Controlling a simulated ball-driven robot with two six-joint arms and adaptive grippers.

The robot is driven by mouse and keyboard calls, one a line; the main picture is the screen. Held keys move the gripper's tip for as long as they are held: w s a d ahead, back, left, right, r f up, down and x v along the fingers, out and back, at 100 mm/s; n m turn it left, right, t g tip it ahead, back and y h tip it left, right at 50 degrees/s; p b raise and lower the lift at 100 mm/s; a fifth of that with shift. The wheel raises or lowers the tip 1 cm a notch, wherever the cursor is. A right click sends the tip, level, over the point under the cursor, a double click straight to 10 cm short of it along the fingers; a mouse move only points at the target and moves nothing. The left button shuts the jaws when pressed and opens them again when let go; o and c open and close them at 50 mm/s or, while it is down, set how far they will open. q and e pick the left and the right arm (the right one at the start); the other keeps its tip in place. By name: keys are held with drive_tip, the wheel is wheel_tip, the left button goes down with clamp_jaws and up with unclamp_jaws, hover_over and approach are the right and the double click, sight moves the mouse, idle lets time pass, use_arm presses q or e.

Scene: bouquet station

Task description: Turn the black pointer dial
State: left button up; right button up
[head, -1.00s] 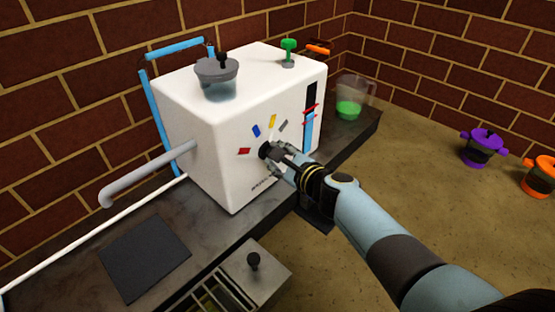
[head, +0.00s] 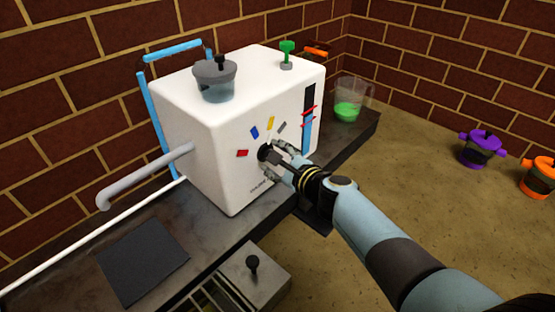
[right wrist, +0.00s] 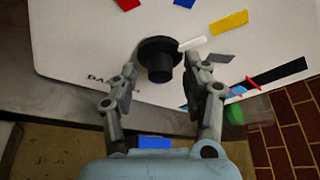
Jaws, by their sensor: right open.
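The black pointer dial (head: 264,152) is on the front face of the white machine (head: 222,140). Red, blue, yellow and grey marks fan around it. In the right wrist view the dial (right wrist: 159,58) has a round base, a protruding knob and a white pointer (right wrist: 192,43) aimed to the upper right, between the yellow and grey marks. My right gripper (head: 280,160) is open in front of the dial. In the right wrist view its fingertips (right wrist: 162,72) are spread on either side of the knob; I cannot tell whether they touch it. My left gripper is not in view.
A drawer (head: 258,272) with a black knob stands open below the counter. A grey pipe (head: 145,175) sticks out at the machine's left. A jug of green liquid (head: 347,112) stands right of the machine. Purple (head: 482,148) and orange (head: 540,177) pots are far right.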

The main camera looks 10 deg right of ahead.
drive_tip(key=v, duration=1.2)
drive_tip(key=shift+a, duration=0.1)
